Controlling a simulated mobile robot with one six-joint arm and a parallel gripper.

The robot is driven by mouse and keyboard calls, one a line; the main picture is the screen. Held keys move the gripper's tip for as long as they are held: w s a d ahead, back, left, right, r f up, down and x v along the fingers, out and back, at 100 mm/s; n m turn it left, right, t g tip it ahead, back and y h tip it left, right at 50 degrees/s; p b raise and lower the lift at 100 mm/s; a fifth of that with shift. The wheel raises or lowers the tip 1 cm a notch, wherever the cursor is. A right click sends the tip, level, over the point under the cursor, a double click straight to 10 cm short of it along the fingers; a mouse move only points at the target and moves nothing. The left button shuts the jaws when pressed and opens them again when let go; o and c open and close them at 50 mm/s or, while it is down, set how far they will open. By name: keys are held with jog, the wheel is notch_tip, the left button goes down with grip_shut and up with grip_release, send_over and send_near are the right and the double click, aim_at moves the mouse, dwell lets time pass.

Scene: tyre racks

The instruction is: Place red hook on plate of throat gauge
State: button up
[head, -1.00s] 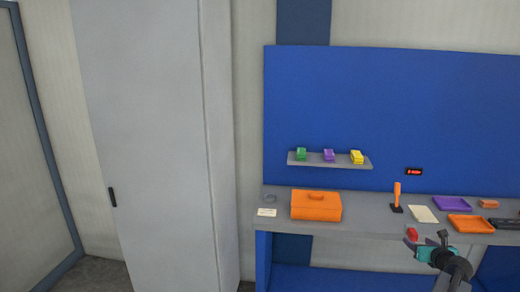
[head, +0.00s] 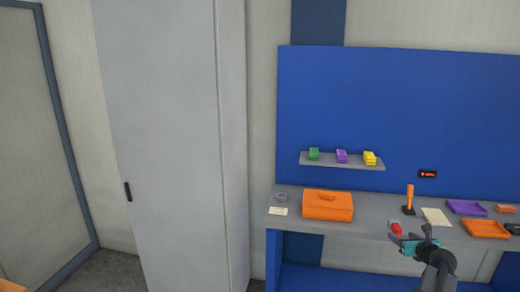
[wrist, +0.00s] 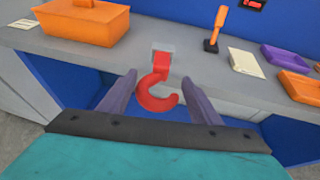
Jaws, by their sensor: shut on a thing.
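The red hook (wrist: 160,88) is between the two fingers of my gripper (wrist: 160,100) in the wrist view, its open curve toward me. My gripper is shut on it. In the head view, my gripper (head: 402,236) is at the bench's front edge, with the hook (head: 396,228) at its tip. A light grey square plate (wrist: 163,54) shows behind the hook's top; I cannot tell if they touch, or if this is the throat gauge's plate. A small black display with red digits (head: 428,173) is on the blue back panel.
The grey bench (head: 370,229) carries an orange box (head: 328,206), an orange-handled tool in a black base (head: 409,198), a cream sheet (head: 436,217), a purple tray (head: 466,208) and an orange tray (head: 486,229). A shelf (head: 342,162) holds green, purple and yellow blocks.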

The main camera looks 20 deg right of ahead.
jog(key=w+a+n+t+y, duration=0.1)
jog(key=w+a+n+y, duration=0.25)
jog(key=w+a, duration=1.3)
jog(key=w+a+r+n+y, duration=0.1)
jog(key=w+a+n+y, duration=0.2)
jog(key=a, duration=0.7)
jog(key=w+a+r+n+y, duration=0.15)
jog(key=w+a, duration=0.35)
jog(key=a, duration=0.5)
jog(key=w+a+n+g+y, duration=0.1)
jog(key=a+n+y, duration=0.3)
jog(key=a, duration=1.5)
jog(key=s+a+n+g+y, duration=0.4)
jog(key=s+a, duration=0.3)
jog(key=a, duration=0.6)
jog(key=shift+s+r+y, duration=0.15)
jog(key=shift+s+y, duration=0.15)
jog(key=shift+y, duration=0.4)
jog(key=shift+s, duration=0.15)
